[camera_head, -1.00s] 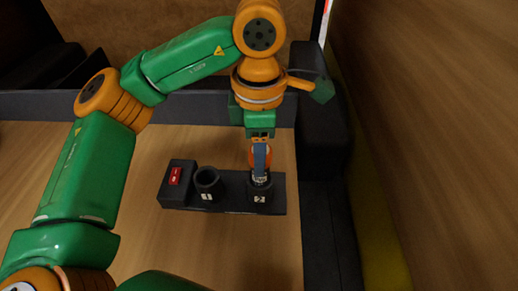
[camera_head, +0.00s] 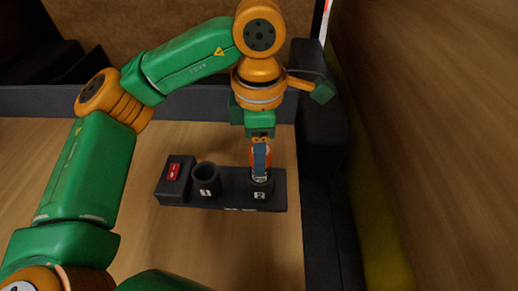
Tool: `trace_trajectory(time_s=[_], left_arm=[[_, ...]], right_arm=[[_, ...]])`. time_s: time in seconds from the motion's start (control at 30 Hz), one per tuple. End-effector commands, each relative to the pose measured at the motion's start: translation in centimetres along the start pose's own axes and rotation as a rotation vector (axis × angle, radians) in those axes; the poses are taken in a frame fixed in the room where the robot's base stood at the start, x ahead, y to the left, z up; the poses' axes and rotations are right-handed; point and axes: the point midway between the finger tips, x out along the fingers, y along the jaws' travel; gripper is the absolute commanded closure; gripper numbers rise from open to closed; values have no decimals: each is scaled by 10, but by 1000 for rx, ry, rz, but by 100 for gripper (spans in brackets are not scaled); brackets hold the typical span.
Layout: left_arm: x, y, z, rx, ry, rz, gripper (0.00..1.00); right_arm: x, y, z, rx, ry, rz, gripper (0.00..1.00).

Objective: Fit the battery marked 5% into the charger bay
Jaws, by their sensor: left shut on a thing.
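The dark charger (camera_head: 228,202) lies on the wooden surface and has two round bays. The bay marked 1 (camera_head: 205,180) is empty. My left gripper (camera_head: 261,160) points down over the bay marked 2 (camera_head: 261,189) and is shut on a battery (camera_head: 261,175). The battery's lower end is at the mouth of bay 2 and seems partly inside it; the bay wall hides how deep. The gripper covers most of the battery, and I cannot read a charge mark on it. My right gripper is not in view.
A red label or display (camera_head: 173,171) sits on the charger's raised left block. A dark padded wall (camera_head: 322,120) stands close on the right, and a low grey edge (camera_head: 180,106) runs behind. The wooden surface (camera_head: 200,240) in front of the charger is clear.

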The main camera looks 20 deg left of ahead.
Motion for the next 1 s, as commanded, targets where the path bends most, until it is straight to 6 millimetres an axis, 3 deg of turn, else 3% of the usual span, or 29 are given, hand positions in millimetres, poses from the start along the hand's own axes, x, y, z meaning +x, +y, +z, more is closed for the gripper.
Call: trace_trajectory(time_s=[0.57, 1.0], left_arm=[[16, 0, 0, 0, 0, 0, 100], [14, 0, -2, 0, 8, -2, 100]], right_arm=[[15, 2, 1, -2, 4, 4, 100], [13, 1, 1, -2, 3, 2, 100]])
